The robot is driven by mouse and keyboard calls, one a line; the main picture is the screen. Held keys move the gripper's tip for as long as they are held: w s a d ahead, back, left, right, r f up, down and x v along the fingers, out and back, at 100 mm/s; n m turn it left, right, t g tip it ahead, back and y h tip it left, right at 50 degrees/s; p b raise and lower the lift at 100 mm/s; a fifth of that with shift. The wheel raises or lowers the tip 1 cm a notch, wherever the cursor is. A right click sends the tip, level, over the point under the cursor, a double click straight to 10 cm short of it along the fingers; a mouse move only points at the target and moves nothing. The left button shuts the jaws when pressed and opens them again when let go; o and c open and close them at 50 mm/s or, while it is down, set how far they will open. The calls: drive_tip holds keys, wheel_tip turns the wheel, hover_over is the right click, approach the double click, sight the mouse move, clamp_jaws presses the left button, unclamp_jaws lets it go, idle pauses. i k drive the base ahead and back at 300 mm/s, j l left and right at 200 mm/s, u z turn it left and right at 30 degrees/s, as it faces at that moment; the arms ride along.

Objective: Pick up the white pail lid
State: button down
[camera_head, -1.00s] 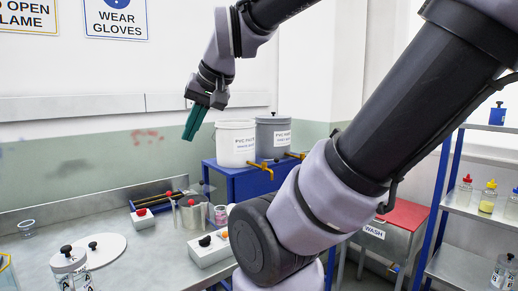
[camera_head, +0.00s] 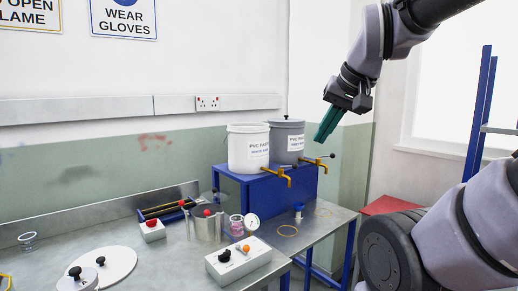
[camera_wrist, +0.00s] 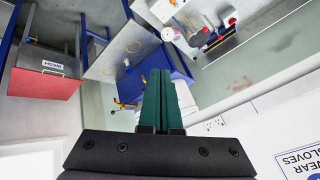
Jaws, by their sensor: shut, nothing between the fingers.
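The white pail lid is a flat white disc (camera_head: 122,262) with a black knob, lying on the metal bench at lower left in the head view. A jar with a black stopper partly covers its near left side. The white pail (camera_head: 247,152) stands on a blue stand and shows no knob on top. My gripper (camera_head: 320,138) has green fingers and is shut and empty. It hangs in the air to the right of the pails, well away from the lid. In the wrist view the fingers (camera_wrist: 160,75) lie together; I cannot make out the lid there.
A grey pail (camera_head: 287,140) with a knobbed lid stands beside the white one; yellow taps stick out below both. A white box (camera_head: 238,268) with knobs, a metal pot (camera_head: 206,226) and a beaker (camera_head: 236,226) stand right of the lid. A red-topped wash unit (camera_wrist: 45,83) shows.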

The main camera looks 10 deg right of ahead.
sight(112, 264)
drive_tip(key=j+u, duration=0.35)
drive_tip(key=u, duration=0.15)
drive_tip(key=i+j+u, duration=0.2)
drive_tip(key=u, duration=0.3)
drive_tip(key=i+j+u, duration=0.15)
drive_tip(key=j+u, duration=0.2)
drive_tip(key=u, duration=0.15)
